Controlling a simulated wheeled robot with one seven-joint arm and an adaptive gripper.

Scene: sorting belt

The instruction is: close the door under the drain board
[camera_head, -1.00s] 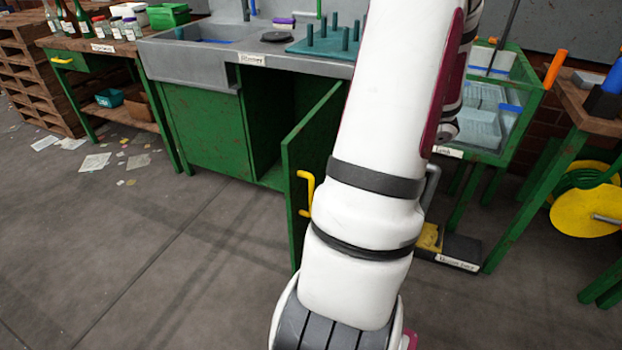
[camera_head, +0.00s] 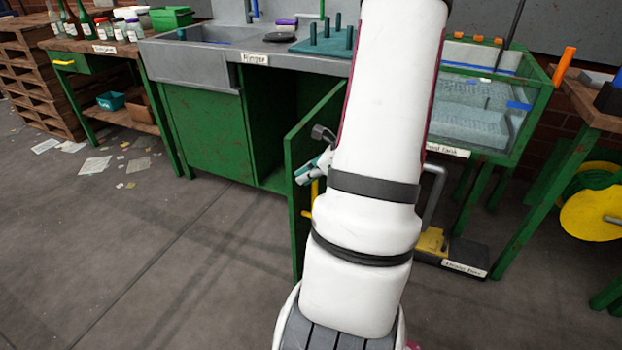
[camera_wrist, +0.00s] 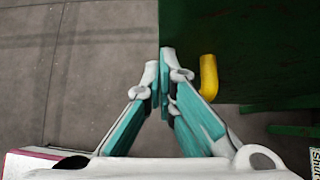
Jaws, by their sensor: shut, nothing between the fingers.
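The green door (camera_head: 303,138) under the drain board (camera_head: 318,46) stands open, swung out from the sink cabinet (camera_head: 205,125). Its yellow handle (camera_head: 314,190) is partly hidden behind my gripper and arm. My gripper (camera_head: 299,178) is shut and empty, in front of the door's upper part near its free edge. In the wrist view my gripper's fingertips (camera_wrist: 163,62) are together beside the edge of the door (camera_wrist: 240,40), and the yellow handle (camera_wrist: 208,78) is just to their right. I cannot tell whether the fingers touch the door.
My arm hides the middle of the head view. A glass tank on a green stand (camera_head: 475,110) is to the right, with a black-and-yellow floor unit (camera_head: 450,255) below. A bottle table (camera_head: 90,45) stands left.

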